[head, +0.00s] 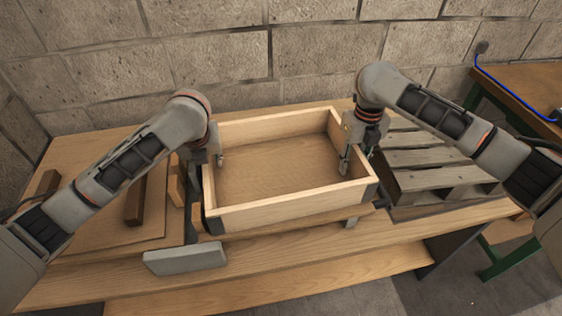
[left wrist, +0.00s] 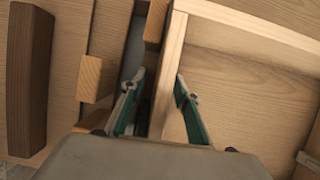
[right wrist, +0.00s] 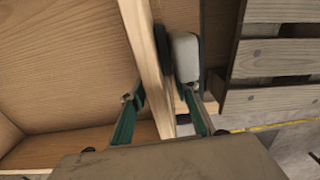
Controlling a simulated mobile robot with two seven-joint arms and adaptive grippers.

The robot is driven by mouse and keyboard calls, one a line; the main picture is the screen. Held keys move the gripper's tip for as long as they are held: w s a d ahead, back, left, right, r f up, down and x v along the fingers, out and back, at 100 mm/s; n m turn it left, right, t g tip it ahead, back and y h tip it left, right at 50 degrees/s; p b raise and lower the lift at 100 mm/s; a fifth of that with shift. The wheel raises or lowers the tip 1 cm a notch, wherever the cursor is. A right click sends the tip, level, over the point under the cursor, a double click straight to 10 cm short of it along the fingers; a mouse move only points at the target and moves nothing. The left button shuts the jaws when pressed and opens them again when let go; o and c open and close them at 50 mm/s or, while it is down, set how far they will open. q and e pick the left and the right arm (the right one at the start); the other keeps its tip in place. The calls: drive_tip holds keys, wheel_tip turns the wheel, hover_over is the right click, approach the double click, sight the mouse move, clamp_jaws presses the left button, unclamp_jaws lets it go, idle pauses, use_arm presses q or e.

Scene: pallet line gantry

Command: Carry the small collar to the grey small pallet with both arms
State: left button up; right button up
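The small collar (head: 290,208) is a light wooden frame with dark corner fittings, standing level in the middle of the bench in the head view. The grey small pallet (head: 437,160) lies to its right, with an empty slatted top. My left gripper (head: 204,158) is open around the collar's left wall, one finger on each side. In the left wrist view, the wall (left wrist: 162,95) shows between the fingers with gaps. My right gripper (head: 356,160) is open around the right wall. In the right wrist view, that wall (right wrist: 150,70) stands between the fingers. Finger contact is not visible.
A dark wooden bar (head: 136,203) lies on a board at the left. A rounded grey piece (head: 186,258) sits at the bench's front left. A stone block wall (head: 225,60) stands close behind. Another table (head: 535,88) with a blue cable is at the far right.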

sight(358, 149)
use_arm(q)
drive_tip(key=shift+c, duration=0.5)
use_arm(e)
drive_tip(key=shift+c, duration=0.5)
use_arm(q)
clamp_jaws()
use_arm(e)
clamp_jaws()
use_arm(q)
drive_tip(key=shift+r, duration=0.15)
use_arm(e)
drive_tip(key=shift+r, duration=0.15)
